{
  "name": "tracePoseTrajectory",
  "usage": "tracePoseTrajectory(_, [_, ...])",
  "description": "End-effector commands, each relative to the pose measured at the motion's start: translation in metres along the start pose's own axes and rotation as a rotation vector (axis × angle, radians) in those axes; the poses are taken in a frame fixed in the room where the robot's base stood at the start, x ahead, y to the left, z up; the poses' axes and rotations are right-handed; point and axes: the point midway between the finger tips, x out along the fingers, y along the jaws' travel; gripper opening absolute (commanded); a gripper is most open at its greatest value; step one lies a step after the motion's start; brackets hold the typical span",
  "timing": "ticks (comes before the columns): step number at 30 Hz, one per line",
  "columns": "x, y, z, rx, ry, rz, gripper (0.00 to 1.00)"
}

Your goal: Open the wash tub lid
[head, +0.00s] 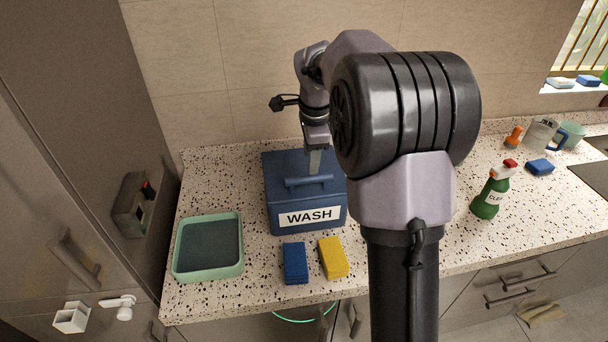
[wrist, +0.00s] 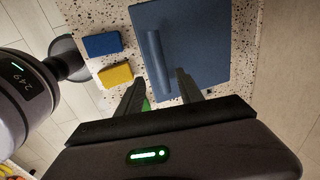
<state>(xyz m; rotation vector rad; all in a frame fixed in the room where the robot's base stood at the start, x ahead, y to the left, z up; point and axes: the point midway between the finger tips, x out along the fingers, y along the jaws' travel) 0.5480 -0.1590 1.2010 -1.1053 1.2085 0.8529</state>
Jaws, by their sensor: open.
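The blue wash tub (head: 291,217), with a white WASH label, stands on the counter in the head view. Its flat blue lid (head: 282,166) is closed and has a bar handle (head: 308,181) on top. The lid (wrist: 205,45) and handle (wrist: 158,62) also show in the wrist view. My gripper (head: 314,165) is over the lid by the handle. In the wrist view my gripper (wrist: 162,88) is open, with its two fingers on either side of the handle's near end. I cannot tell whether the fingers touch the handle or lid.
A green tray (head: 208,247) lies left of the tub. A blue sponge (head: 295,263) and a yellow sponge (head: 333,258) lie in front of it. A green spray bottle (head: 490,192) stands to the right. My arm hides the counter right of the tub.

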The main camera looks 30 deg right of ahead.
Motion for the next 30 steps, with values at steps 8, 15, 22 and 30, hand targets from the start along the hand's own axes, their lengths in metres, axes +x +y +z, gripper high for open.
tracePoseTrajectory(8, [0.065, 0.000, 0.000, -0.001, 0.000, 0.000, 0.44])
tracePoseTrajectory(15, [0.076, -0.001, 0.000, -0.002, -0.001, -0.002, 0.44])
tracePoseTrajectory(22, [0.075, 0.000, 0.000, -0.002, 0.000, -0.002, 0.28])
tracePoseTrajectory(30, [0.075, 0.000, 0.000, -0.002, 0.000, -0.002, 0.00])
